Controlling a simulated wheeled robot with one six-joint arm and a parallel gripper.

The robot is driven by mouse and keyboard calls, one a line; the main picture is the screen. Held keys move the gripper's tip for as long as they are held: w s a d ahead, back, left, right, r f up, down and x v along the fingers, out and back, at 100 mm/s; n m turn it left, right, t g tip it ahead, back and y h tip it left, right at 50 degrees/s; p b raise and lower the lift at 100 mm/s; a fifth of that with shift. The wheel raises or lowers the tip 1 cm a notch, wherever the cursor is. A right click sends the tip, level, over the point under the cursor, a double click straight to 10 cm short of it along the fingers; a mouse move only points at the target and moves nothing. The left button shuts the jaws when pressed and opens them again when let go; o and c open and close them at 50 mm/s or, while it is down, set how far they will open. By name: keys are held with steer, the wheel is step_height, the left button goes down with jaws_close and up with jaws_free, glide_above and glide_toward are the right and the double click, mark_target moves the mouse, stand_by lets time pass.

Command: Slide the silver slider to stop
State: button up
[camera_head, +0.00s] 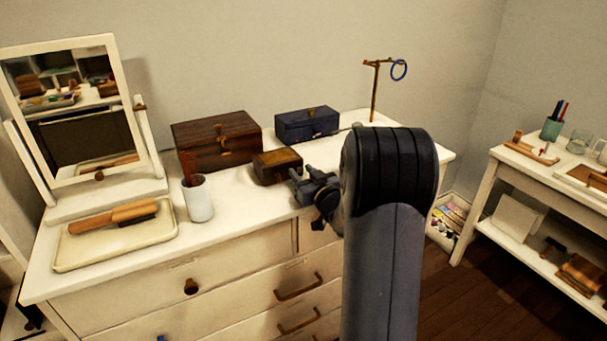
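I cannot make out a silver slider in this view; it may be too small or hidden behind my arm. My gripper (302,182) is above the right part of the white dresser top (240,215), just right of a small wooden box (278,166). My arm hides much of the dresser's right side. The fingers are small and seen from behind, so I cannot tell whether they are open or shut, or whether they touch the small box.
A dark wooden box (217,141) and a blue box (307,124) stand behind the small box. A white cup (198,199), cream tray (118,238) and tilting mirror (72,112) are left. A hook stand (375,90) holds a blue ring (399,70). Floor shows before the side table (535,165).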

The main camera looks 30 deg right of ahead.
steer(key=shift+c, duration=0.5)
jaws_close()
steer(key=shift+a, duration=0.1)
steer(key=shift+a+b, duration=0.7)
steer(key=shift+a, duration=0.15)
steer(key=shift+o, duration=0.5)
jaws_free()
steer(key=s, duration=1.1)
steer(key=shift+d, duration=0.25)
steer(key=shift+w, duration=0.1)
